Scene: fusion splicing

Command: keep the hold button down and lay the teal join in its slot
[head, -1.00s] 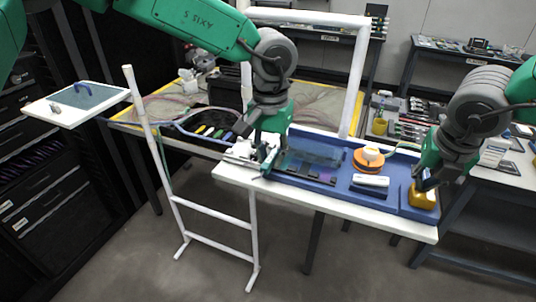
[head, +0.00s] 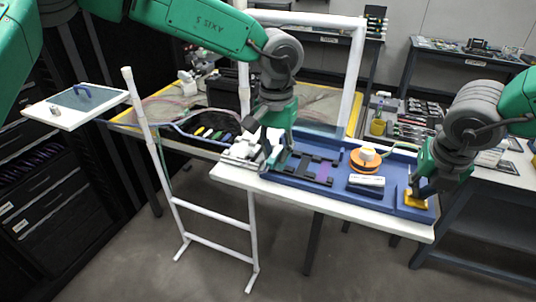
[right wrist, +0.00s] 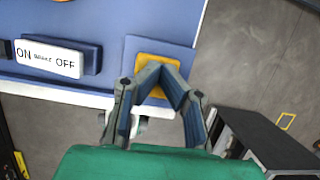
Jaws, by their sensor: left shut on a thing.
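The yellow hold button (head: 414,200) sits in the right end of the blue tray (head: 345,197); it also shows in the right wrist view (right wrist: 157,64). My right gripper (right wrist: 160,70) has its fingertips together on the button, which looks low and flat. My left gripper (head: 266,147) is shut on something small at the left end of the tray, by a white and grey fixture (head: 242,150). The gripper hides most of what it holds, so I cannot make out the teal join clearly. A dark holder with black blocks and a purple strip (head: 323,172) lies just right of it.
A white pipe frame (head: 357,75) rises behind the tray. Open floor lies in front.

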